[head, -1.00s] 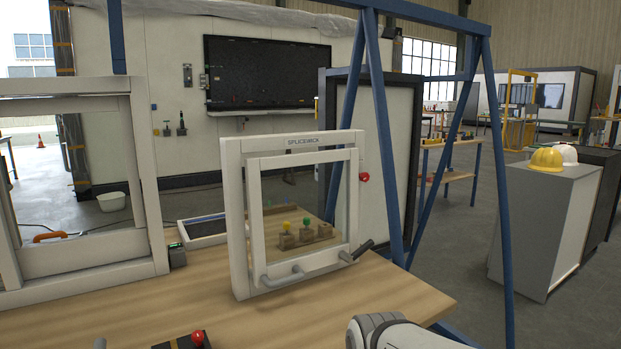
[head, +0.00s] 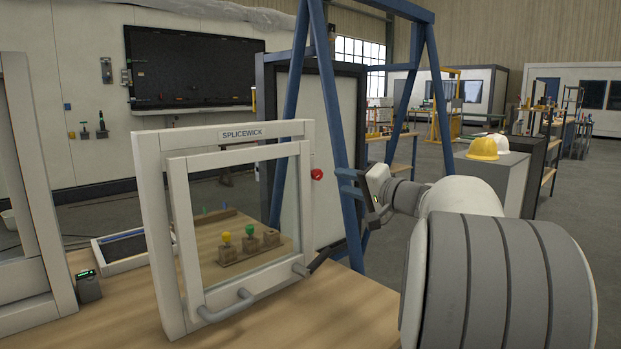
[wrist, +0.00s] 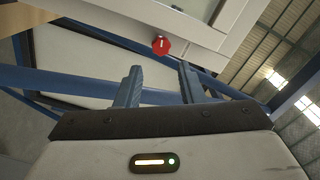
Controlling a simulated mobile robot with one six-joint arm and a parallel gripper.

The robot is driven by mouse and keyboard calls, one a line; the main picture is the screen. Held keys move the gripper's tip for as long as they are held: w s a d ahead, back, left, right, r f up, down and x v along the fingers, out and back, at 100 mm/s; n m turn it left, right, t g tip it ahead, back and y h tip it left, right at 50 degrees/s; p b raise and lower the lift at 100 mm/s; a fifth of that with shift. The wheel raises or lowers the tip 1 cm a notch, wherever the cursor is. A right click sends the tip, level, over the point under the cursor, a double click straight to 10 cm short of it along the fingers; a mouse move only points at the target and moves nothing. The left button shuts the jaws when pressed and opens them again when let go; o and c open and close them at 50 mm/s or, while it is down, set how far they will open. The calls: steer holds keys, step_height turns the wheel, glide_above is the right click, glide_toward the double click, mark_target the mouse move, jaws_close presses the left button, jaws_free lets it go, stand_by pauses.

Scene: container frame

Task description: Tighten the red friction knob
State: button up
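The red friction knob (head: 317,174) sits on the right post of the white frame labelled SPLICEWICK (head: 155,225). In the wrist view the red knob (wrist: 161,45) carries a white mark and shows just beyond the gap between my fingertips. My gripper (head: 340,182) is to the right of the knob in the head view, with its fingers pointing left toward it. In the wrist view my gripper (wrist: 160,72) is open, its two blue-grey fingers apart and nothing between them. A gap seems to separate the fingertips from the knob.
A dark handle (head: 320,260) juts from the frame's lower right, below the knob. A blue A-frame stand (head: 296,95) rises behind the knob and gripper. The wooden bench (head: 300,315) is bare in front of the frame. A grey curved handle (head: 228,306) sticks out low.

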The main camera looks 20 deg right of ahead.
mark_target(320, 175)
steer(key=x, duration=0.7)
steer(key=shift+w+a, duration=0.2)
steer(key=shift+w, duration=0.05)
